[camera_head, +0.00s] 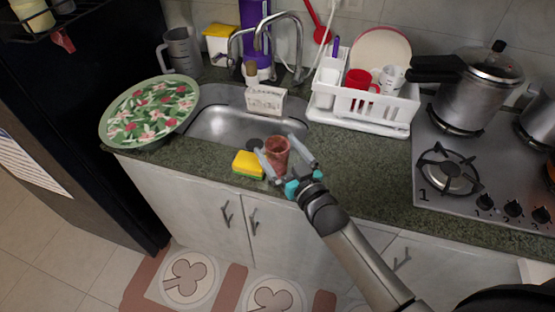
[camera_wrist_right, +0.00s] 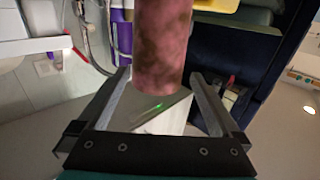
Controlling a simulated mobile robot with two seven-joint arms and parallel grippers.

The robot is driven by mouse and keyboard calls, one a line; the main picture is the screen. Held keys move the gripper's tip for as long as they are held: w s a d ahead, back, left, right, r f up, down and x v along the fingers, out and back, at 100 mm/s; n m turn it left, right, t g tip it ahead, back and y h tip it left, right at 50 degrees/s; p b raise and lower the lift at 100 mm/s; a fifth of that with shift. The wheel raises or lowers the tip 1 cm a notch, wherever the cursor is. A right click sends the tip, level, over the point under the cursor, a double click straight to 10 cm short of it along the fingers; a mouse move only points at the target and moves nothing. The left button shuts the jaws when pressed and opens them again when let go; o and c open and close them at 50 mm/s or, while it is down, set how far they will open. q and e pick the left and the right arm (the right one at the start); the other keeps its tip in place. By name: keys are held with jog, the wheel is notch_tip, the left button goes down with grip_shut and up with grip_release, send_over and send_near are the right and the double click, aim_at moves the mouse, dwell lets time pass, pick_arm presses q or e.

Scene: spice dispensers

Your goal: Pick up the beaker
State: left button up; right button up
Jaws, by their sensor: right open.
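The beaker (camera_head: 277,155) is a reddish-brown, mottled cylinder at the front edge of the sink, beside the yellow sponge. My right gripper (camera_head: 287,143) is open, with one finger on each side of the beaker in the head view. In the right wrist view the beaker (camera_wrist_right: 162,50) fills the upper middle, ahead of and between the two spread fingers (camera_wrist_right: 162,90). I cannot tell whether either finger touches it. The beaker's far end is cut off by the top of the wrist view. My left gripper is in neither view.
A yellow and green sponge (camera_head: 248,165) lies just left of the beaker. The sink (camera_head: 215,125) is behind it. A white dish rack (camera_head: 375,105) stands behind right, and a floral tray (camera_head: 150,108) lies at left. Countertop right of the gripper (camera_head: 365,165) is clear up to the stove (camera_head: 480,170).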

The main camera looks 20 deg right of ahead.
aim_at(273, 140)
jog(key=shift+w+a, duration=0.15)
jog(key=shift+w, duration=1)
jog(key=shift+w+a, duration=0.1)
jog(key=shift+w, duration=1.05)
grip_shut()
